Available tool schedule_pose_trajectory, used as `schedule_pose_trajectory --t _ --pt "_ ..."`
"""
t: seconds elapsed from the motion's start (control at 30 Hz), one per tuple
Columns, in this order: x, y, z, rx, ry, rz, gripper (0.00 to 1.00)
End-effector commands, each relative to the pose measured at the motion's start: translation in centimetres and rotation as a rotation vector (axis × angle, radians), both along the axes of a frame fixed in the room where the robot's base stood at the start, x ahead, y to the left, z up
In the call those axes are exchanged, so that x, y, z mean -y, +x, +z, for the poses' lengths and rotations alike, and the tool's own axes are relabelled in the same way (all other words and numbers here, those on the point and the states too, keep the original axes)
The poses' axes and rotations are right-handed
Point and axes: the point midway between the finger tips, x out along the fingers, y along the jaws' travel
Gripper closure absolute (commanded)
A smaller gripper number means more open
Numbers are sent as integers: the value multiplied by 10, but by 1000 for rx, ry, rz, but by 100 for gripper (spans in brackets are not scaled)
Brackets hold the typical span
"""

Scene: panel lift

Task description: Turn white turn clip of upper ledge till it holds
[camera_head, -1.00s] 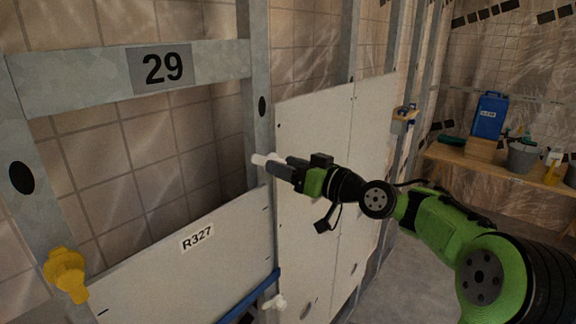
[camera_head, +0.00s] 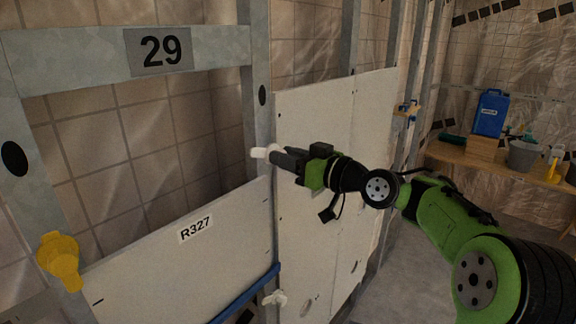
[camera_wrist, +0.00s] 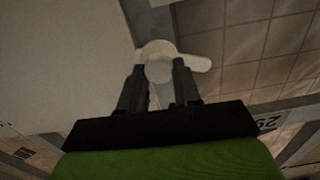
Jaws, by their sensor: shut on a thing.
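The white turn clip (camera_head: 262,153) sits on the metal stud above the top right corner of the panel marked R327 (camera_head: 160,240). In the head view its free end points left, out past my gripper (camera_head: 276,156). In the wrist view the clip (camera_wrist: 188,62) shows a round hub between the fingertips and a lever reaching to the right. The fingers hide part of the hub. A second white clip (camera_head: 275,298) is lower on the same stud, by the blue ledge (camera_head: 245,296).
A yellow clip (camera_head: 60,260) is on the left stud. A beam with a 29 label (camera_head: 160,51) crosses above the opening. A fixed white panel (camera_head: 318,115) stands close behind my gripper. A bench (camera_head: 500,167) with a blue canister (camera_head: 490,113) is at the right.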

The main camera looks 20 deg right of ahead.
Motion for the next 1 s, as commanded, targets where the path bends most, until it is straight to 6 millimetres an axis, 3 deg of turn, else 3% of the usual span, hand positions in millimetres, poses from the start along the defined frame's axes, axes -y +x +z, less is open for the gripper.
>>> schedule_pose_trajectory --t 1.0 --pt "-4 -2 -6 563 -772 3 98"
